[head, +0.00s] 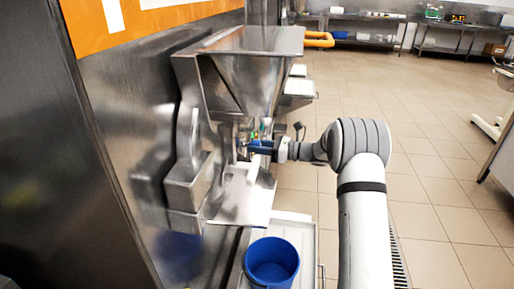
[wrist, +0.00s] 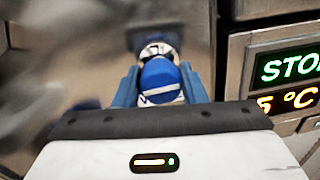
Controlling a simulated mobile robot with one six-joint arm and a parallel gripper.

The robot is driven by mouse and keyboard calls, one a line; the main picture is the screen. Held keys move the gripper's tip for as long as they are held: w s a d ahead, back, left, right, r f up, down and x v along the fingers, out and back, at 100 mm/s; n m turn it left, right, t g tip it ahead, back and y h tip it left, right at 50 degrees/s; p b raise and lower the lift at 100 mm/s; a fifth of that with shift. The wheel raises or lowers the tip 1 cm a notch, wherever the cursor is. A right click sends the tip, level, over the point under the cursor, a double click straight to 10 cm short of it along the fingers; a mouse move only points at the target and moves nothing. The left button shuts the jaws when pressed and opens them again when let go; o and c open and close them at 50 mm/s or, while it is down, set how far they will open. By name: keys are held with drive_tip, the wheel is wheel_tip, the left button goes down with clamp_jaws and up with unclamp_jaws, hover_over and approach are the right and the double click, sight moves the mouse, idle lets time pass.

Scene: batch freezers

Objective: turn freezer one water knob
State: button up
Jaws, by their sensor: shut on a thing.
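The water knob (wrist: 160,80) is blue with a white marking and sits on a metal fitting on the freezer front. In the wrist view my gripper (wrist: 160,90) has a blue finger on each side of the knob and is shut on it. In the head view my gripper (head: 258,147) reaches from the right to the front of the steel freezer (head: 188,185), below its hopper (head: 250,75). The knob is too small to make out there.
A display panel (wrist: 290,80) with green and orange lettering is right of the knob. A steel tray (head: 240,205) juts out below my gripper. A blue bucket (head: 271,262) stands lower down. Tiled floor (head: 430,140) is open on the right, with steel tables (head: 365,28) at the back.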

drive_tip(key=n+b, duration=0.5)
drive_tip(key=n, duration=0.1)
drive_tip(key=shift+f+y+b, duration=0.25)
drive_tip(key=shift+y+b, duration=0.05)
drive_tip(key=shift+b, duration=0.1)
drive_tip(key=n+b, duration=0.3)
drive_tip(key=n, duration=0.1)
drive_tip(key=shift+r, duration=0.1)
drive_tip(key=shift+r+n+b, duration=0.1)
drive_tip(key=shift+n+b, duration=0.8)
drive_tip(key=o, duration=1)
drive_tip(key=shift+g, duration=0.3)
drive_tip(key=shift+d, duration=0.1)
drive_tip(key=p+v, duration=0.1)
drive_tip(key=v, duration=0.6)
drive_tip(key=shift+s+d, duration=0.15)
drive_tip(key=shift+d, duration=0.2)
